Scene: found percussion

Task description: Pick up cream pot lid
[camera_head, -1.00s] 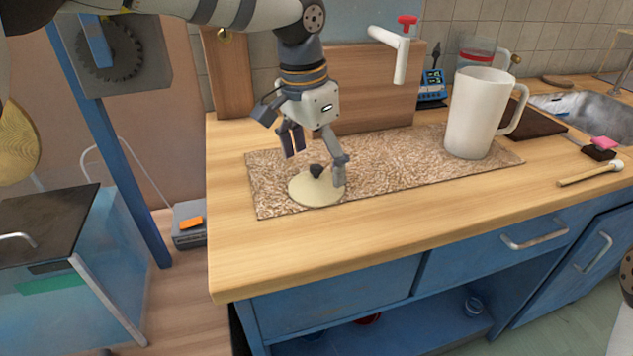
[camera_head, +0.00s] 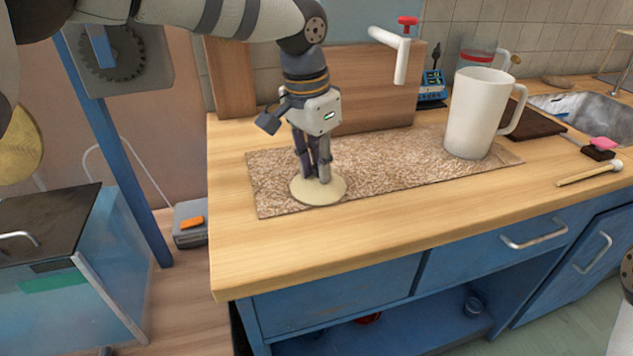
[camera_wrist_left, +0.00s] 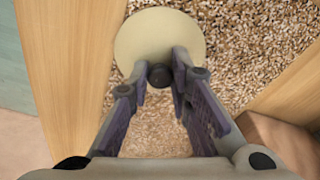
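The cream pot lid (camera_head: 333,190) is a pale round disc lying near the front left of the speckled mat (camera_head: 390,165). My left gripper (camera_head: 318,178) points down over its middle, its fingers drawn close together around the dark knob. The fingers hide the knob in the head view. In the left wrist view the lid (camera_wrist_left: 160,35) shows its black knob between the fingertips of my left gripper (camera_wrist_left: 160,73), which are closed in on either side of it. The lid appears to rest on the mat. My right gripper is not in view.
A large white jug (camera_head: 475,115) stands at the right end of the mat. A wooden board (camera_head: 370,90) and a white tap with a red knob (camera_head: 400,50) are behind. A mallet (camera_head: 590,174) lies at the right. The wooden counter's front strip (camera_head: 350,235) is clear.

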